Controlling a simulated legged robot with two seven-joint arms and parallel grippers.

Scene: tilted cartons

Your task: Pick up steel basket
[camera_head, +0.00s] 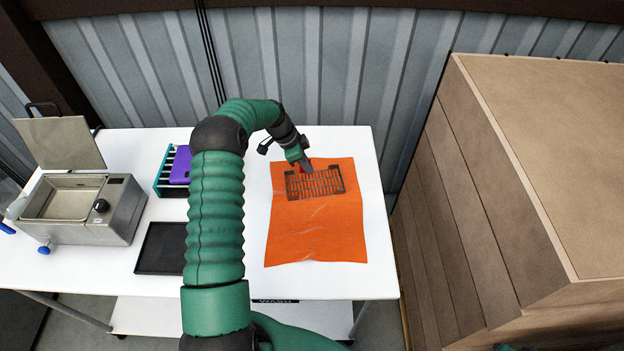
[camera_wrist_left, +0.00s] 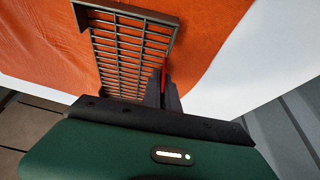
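The steel basket (camera_head: 315,183) is a dark, shallow grid on the orange cloth (camera_head: 315,232). My left gripper (camera_head: 307,170) reaches down to the basket's far edge, near its middle. In the left wrist view the basket (camera_wrist_left: 122,55) shows its slotted grid and raised rim. The dark fingers of my left gripper (camera_wrist_left: 165,88) are close beside or at its edge, with a thin red strip showing there. I cannot tell whether they are closed on the edge, as the gripper body hides part of it. My right gripper is not in view.
A metal bath with a raised lid (camera_head: 85,210) stands at the left of the white table (camera_head: 385,270). A purple and teal rack (camera_head: 176,172) and a black tray (camera_head: 160,248) lie nearer the middle. Large cartons (camera_head: 540,150) stand right of the table. A corrugated wall is behind.

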